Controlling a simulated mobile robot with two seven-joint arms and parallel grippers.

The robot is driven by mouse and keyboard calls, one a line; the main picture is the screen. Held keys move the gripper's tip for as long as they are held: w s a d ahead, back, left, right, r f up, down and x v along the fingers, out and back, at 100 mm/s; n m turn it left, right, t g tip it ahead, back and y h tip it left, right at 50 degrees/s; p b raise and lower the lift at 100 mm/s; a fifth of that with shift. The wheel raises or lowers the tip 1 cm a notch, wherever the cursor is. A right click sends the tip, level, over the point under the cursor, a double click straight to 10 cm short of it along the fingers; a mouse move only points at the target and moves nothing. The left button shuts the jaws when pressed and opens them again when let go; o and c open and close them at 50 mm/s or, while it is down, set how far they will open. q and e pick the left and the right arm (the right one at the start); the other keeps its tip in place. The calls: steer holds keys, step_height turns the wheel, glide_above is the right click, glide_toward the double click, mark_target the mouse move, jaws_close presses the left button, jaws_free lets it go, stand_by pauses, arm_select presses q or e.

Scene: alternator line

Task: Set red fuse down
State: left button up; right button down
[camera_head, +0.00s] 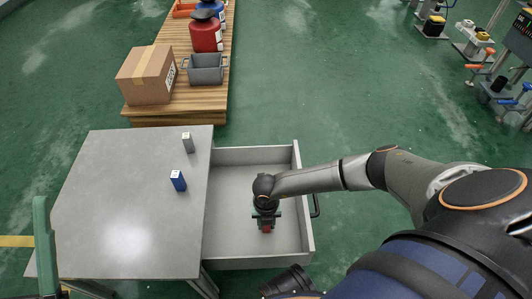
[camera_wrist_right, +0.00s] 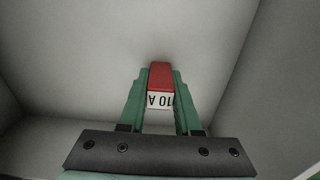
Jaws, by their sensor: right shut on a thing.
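The red fuse (camera_head: 266,229), with a white end marked "10 A", is between the green fingers of my right gripper (camera_head: 265,220). In the right wrist view the fuse (camera_wrist_right: 160,78) is gripped on both sides by the fingers of the right gripper (camera_wrist_right: 161,88). The gripper is inside the open grey drawer (camera_head: 232,240), over its floor. I cannot tell whether the fuse touches the floor. A green part (camera_head: 43,245), apparently of my left gripper, shows at the left edge; its opening is not visible.
A grey table (camera_head: 120,210) adjoins the drawer on the left, with a blue fuse (camera_head: 178,181) and a grey fuse (camera_head: 188,143) standing on it. The drawer's floor around the gripper is clear. Its walls (camera_head: 303,200) stand close by. A wooden bench with a cardboard box (camera_head: 147,75) stands behind.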

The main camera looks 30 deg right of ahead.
arm_select(q)
steer(key=shift+r, duration=0.1)
arm_select(e)
steer(key=shift+f, duration=0.1)
steer(key=c, duration=0.6)
jaws_free()
arm_select(q)
step_height(320, 180, up, 8)
steer(key=p, duration=0.7)
steer(key=shift+s+a+f+t, duration=0.25)
steer(key=shift+a+t, duration=0.05)
steer(key=shift+a, duration=0.15)
arm_select(e)
step_height(320, 180, up, 12)
steer(key=shift+r, duration=0.2)
arm_select(q)
steer(key=shift+n, duration=0.3)
